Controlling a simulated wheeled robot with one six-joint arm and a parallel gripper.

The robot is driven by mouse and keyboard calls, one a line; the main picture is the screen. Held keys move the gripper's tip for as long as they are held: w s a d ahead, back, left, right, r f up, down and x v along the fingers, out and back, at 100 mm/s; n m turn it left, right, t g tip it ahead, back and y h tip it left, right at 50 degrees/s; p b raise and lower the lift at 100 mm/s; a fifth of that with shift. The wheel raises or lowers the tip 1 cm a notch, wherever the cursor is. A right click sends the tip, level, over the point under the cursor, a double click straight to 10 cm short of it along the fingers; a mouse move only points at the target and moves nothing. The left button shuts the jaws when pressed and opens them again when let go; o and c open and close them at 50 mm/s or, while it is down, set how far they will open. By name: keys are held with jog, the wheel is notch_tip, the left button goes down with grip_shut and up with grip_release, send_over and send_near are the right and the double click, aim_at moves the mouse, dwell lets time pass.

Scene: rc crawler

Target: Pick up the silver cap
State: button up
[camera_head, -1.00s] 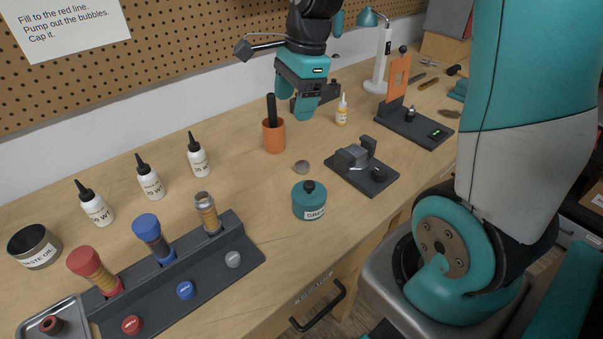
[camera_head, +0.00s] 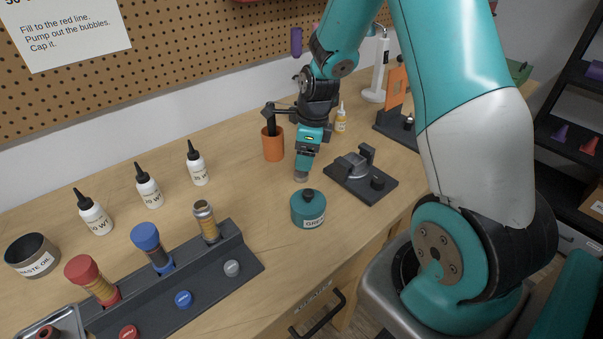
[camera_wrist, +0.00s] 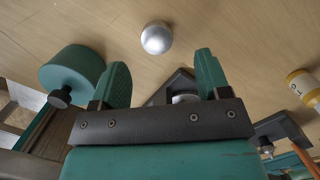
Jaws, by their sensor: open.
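The silver cap (camera_head: 300,178), a small round piece, lies on the bench behind the teal grease pot, partly hidden by my gripper. In the wrist view it is a shiny silver disc (camera_wrist: 156,38) on bare wood, ahead of the fingertips and roughly centred between them. My gripper (camera_head: 304,171) points down at it from just above in the head view. In the wrist view my gripper (camera_wrist: 162,75) has its two teal fingers wide apart with nothing between the tips. The exact height over the cap cannot be told.
The grease pot (camera_head: 308,209) stands close in front, and a dark fixture (camera_head: 362,180) close to the right. An orange cup (camera_head: 273,145) stands behind left. A dark rack (camera_head: 205,275) with shocks and red, blue and silver round pieces is at the left front. Bare wood lies between.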

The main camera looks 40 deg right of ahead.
aim_at(301, 173)
jog(key=shift+w+a+f+p, duration=0.1)
jog(key=shift+a+f+p, duration=0.1)
jog(key=shift+f, duration=0.65)
jog(key=shift+s+a+f+p, duration=0.1)
jog(key=shift+f+p, duration=0.15)
jog(key=shift+f, duration=0.65)
jog(key=shift+w+a+f+p, duration=0.1)
jog(key=shift+f+p, duration=0.1)
jog(key=shift+f, duration=0.65)
jog(key=c, duration=1)
